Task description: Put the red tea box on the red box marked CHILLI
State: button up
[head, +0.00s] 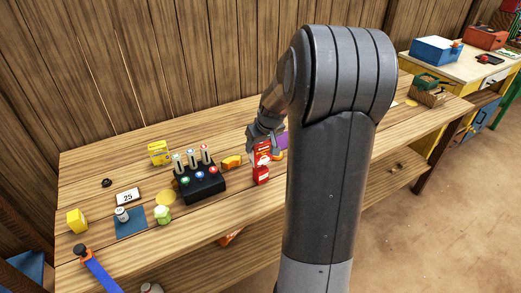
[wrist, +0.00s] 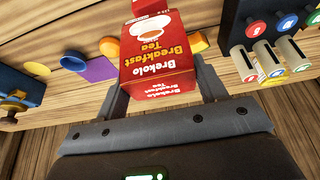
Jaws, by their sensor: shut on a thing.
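The red tea box (wrist: 157,58), lettered Brekolo Breakfast Tea, sits between the fingers of my gripper (wrist: 163,85) in the wrist view. My gripper (head: 264,140) is shut on it. In the head view the tea box (head: 262,154) is upright, low over the middle of the wooden table. A second red box (head: 262,176) shows directly below it; its red top end also shows past the tea box in the wrist view (wrist: 150,5). I cannot read CHILLI on it. I cannot tell whether the two boxes touch.
A black rack with coloured buttons (head: 204,184) stands to the left, close by. An orange block (head: 232,162) and a purple piece (head: 281,140) lie near. My arm hides the table's right part.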

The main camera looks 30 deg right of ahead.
jog(key=shift+f, duration=1.3)
jog(key=shift+f, duration=0.15)
jog(key=o, duration=1)
jog(key=v, duration=1.2)
jog(key=s+a+r, duration=0.3)
jog(key=s+a, duration=0.2)
jog(key=a, duration=0.2)
jog(key=s+a+r, duration=0.3)
jog(key=s+a, duration=0.1)
jog(key=a, duration=0.3)
jog(key=s+a, duration=0.3)
jog(key=s, duration=0.3)
jog(key=s+a+t, duration=0.1)
jog(key=s+a, duration=0.3)
jog(key=s, duration=0.3)
jog(key=shift+s+r, duration=0.2)
jog(key=shift+s, duration=0.05)
